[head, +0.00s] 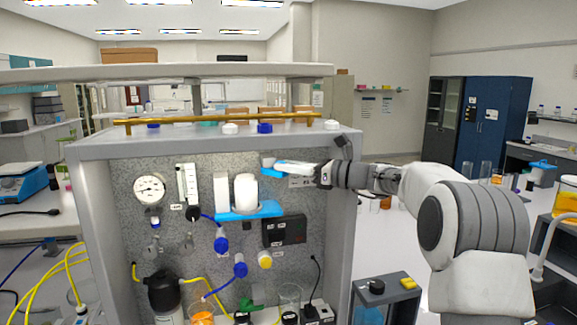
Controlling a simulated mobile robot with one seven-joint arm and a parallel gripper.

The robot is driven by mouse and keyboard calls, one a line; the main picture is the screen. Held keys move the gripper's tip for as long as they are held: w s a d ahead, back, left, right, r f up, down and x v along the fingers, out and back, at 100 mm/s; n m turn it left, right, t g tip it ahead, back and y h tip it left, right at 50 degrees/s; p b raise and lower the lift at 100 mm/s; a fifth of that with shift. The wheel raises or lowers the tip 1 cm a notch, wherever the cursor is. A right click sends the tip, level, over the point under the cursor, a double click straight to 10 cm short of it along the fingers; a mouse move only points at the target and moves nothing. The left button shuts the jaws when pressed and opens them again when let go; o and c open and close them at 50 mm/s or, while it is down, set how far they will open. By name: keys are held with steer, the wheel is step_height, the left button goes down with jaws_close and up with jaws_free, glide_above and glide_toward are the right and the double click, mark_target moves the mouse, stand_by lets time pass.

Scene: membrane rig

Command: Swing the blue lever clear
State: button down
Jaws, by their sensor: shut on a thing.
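The blue lever (268,171) is at the upper middle of the rig's speckled panel, right of the white cylinder. It is small and partly hidden at my gripper's tips. My gripper (279,166) reaches in from the right, its pale fingers pointing left, and is shut on the lever. The exact contact is too small to make out. Just left of and below it, a white cylinder (246,192) stands upright on a blue bracket (250,212).
A round gauge (149,188) and a flow tube (188,185) are at the panel's left. Blue-handled valves (221,243) and a black box (284,231) sit below the bracket. The grey frame's right side wall (343,215) stands near my wrist. A brass rail (215,119) runs along the top.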

steer(key=c, duration=0.6)
jaws_free()
steer(key=shift+c, duration=0.2)
steer(key=shift+f+b, duration=0.15)
steer(key=shift+b, duration=0.45)
